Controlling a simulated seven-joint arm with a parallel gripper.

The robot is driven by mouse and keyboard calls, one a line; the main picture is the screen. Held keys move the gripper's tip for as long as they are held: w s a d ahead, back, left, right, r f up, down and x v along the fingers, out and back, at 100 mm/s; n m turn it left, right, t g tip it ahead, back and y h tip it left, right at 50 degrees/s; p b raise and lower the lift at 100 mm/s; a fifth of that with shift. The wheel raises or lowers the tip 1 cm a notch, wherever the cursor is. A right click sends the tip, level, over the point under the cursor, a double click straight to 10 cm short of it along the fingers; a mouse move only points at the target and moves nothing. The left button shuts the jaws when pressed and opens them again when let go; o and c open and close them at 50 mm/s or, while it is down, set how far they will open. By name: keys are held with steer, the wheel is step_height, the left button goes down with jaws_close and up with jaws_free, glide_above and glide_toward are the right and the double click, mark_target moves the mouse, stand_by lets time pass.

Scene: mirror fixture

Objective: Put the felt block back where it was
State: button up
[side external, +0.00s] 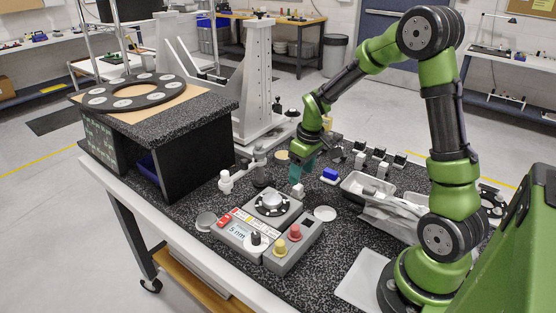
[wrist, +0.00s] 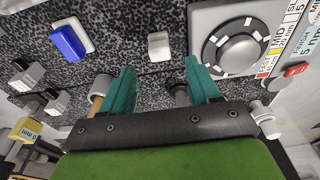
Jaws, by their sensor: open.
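A blue block with a white layer (side external: 330,175) lies on the speckled black bench; it also shows at the upper left of the wrist view (wrist: 68,42). It looks like the felt block, though its material cannot be made out. My gripper (side external: 299,172) is low over the bench, left of the blue block in the side view. Its teal fingers are apart in the wrist view (wrist: 159,78), with nothing between them. A small pale grey block (side external: 298,190) stands just beyond the fingertips, roughly in line with the gap between them (wrist: 158,46).
A grey dial unit (side external: 272,204) stands close by, with a control box (side external: 243,235) and a button box (side external: 292,246) in front. A white round disc (side external: 325,213) lies right of the dial. A metal tray (side external: 366,187) and several small blocks (side external: 379,154) are on the right.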

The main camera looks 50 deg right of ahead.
steer(key=s+a+r+m+t, duration=0.1)
steer(key=s+a+r, duration=0.2)
steer(key=a+r, duration=0.3)
steer(key=s+a+r+m+t, duration=0.1)
steer(key=s+a+r+t, duration=0.15)
steer(key=r, duration=0.55)
steer(key=s+a+r+m+t+y, duration=0.2)
steer(key=s+a+r, duration=0.1)
steer(key=s+a, duration=0.4)
steer(key=shift+s+a+r, duration=0.15)
steer(key=shift+s+a, duration=0.15)
steer(key=shift+s, duration=0.65)
